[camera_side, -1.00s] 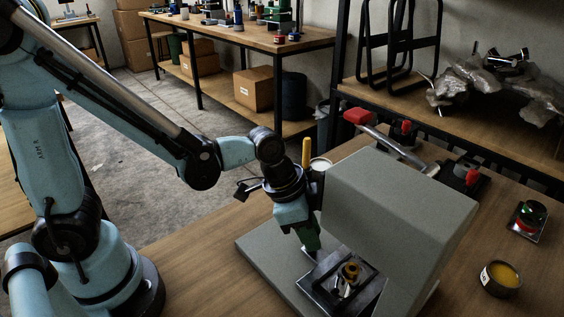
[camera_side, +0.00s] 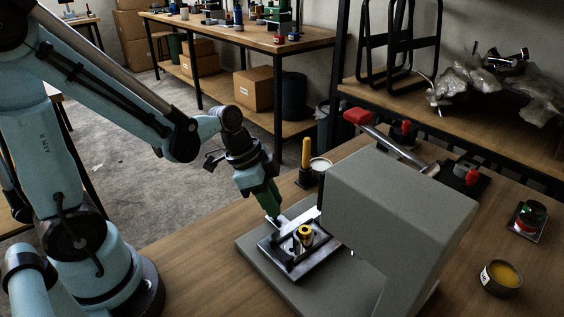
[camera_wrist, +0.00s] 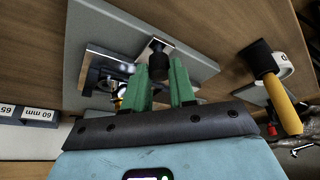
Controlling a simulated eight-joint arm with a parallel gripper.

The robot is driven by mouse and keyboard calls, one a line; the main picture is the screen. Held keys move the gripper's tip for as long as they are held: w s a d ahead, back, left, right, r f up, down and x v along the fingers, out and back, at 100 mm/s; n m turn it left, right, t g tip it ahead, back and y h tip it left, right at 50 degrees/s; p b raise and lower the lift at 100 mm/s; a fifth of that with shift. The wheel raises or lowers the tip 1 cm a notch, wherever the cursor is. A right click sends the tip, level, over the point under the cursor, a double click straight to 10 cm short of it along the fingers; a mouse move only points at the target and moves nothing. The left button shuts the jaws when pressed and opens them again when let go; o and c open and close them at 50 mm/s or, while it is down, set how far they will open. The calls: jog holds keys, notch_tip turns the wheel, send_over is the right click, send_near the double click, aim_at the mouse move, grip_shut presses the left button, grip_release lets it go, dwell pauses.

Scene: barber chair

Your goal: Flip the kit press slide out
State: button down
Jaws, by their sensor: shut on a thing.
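The grey press (camera_side: 400,205) stands on its grey base plate (camera_side: 258,262) on the wooden bench. The dark slide (camera_side: 277,257) sits on the base plate, drawn out at the press's left side, with a yellow and black part (camera_side: 305,236) and metal pieces on it. My gripper (camera_side: 272,212), with green fingers, reaches down at the slide's far left edge. In the wrist view, the green fingers (camera_wrist: 168,85) are around the lower end of a dark knob (camera_wrist: 155,62) beside the slide (camera_wrist: 100,70). The exact contact is partly hidden by the fingers.
The press lever has a red grip (camera_side: 358,116). A yellow-handled tool (camera_side: 306,153) and a white round container (camera_side: 320,164) stand behind the gripper. An open tin (camera_side: 500,278) and a small tray (camera_side: 528,222) lie at right. The bench front left is clear.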

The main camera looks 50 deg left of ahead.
jog(key=c, duration=0.9)
grip_release()
jog(key=shift+a, duration=0.25)
jog(key=shift+r, duration=0.1)
jog(key=shift+v, duration=5.95)
jog(key=shift+d, duration=0.1)
jog(key=n+t+y, duration=0.1)
jog(key=n, duration=0.2)
jog(key=f+n+t+y, duration=0.1)
jog(key=n, duration=0.2)
jog(key=d+f+n+t+y, duration=0.1)
jog(key=n, duration=0.2)
jog(key=shift+s+d+t, duration=0.1)
jog(key=shift+s+t, duration=0.1)
jog(key=shift+t, duration=0.2)
